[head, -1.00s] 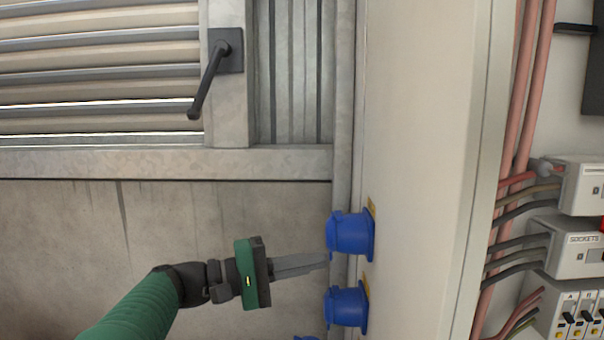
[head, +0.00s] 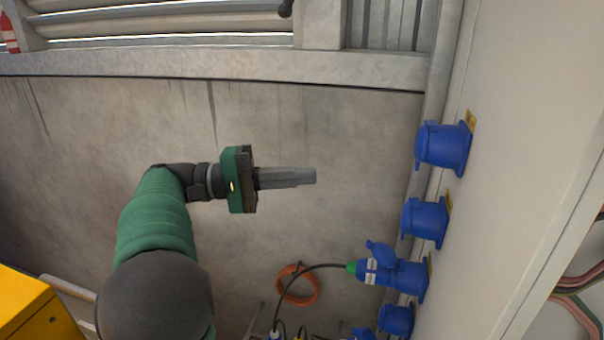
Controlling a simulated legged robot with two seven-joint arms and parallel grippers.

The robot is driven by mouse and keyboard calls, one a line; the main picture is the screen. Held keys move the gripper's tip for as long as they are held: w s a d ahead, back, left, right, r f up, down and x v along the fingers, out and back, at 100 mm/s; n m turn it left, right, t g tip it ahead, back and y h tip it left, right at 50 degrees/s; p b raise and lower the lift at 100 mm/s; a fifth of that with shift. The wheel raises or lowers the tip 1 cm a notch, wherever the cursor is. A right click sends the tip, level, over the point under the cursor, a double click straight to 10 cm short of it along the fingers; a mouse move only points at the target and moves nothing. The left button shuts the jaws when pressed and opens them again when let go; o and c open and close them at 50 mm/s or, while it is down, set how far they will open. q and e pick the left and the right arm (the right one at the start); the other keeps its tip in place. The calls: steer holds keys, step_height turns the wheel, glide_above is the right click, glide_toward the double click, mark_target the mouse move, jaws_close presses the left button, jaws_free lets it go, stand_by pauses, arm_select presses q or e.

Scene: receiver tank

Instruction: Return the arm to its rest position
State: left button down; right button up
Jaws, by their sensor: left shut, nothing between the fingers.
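My left arm, green and dark grey, comes up from the bottom left in the head view. Its gripper (head: 314,176) points right, with the grey fingers together and nothing between them. It is in front of the bare grey wall, apart from the blue sockets to its right. My right gripper is out of view.
Several blue sockets (head: 443,146) run down the pale cabinet side (head: 520,150) at the right. A blue plug (head: 372,270) with a black cable sits at one lower socket. An orange coil (head: 298,284) is below the gripper. A yellow box (head: 28,308) stands at the lower left.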

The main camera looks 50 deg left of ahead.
arm_select(q)
steer(key=w+d+f+n+g+y+p, duration=0.1)
steer(key=w+d+f+g+y+p, duration=0.2)
steer(key=d+f, duration=0.55)
steer(key=d+f+g+y+p, duration=0.15)
steer(key=d+f+g, duration=0.4)
steer(key=f, duration=0.65)
steer(key=s+d+f+m+g+y+p, duration=0.1)
steer(key=s+d+f+m+y+p, duration=0.1)
steer(key=s+d+f+m+y, duration=0.1)
steer(key=s+d+f+m+g+y+p, duration=0.2)
steer(key=s+d+f+m+y+p, duration=0.1)
steer(key=f+m, duration=0.5)
steer(key=shift+s+f+m+y+p, duration=0.4)
steer(key=shift+f+y, duration=0.25)
steer(key=shift+y, duration=0.2)
steer(key=shift+s, duration=0.1)
